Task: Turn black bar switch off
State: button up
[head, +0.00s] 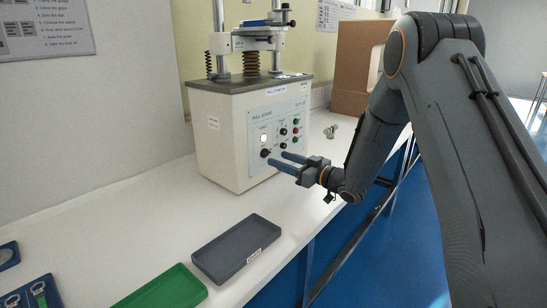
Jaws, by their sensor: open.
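The pull stand (222,150) is a white box with a dark top on the bench, and its grey control panel (270,118) faces right. A black round-looking switch (265,153) sits low on the panel, below a small lit white square; its bar angle is too small to read. Contact cannot be told.
A dark grey tray (225,255) and a green tray (165,290) lie on the white bench (130,215) in front. Small metal parts (331,130) lie right of the stand. A cardboard box (352,60) stands behind. The bench's front edge runs below my arm.

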aim_at(268, 154)
jog(key=shift+x, duration=2.2)
jog(key=c, duration=1)
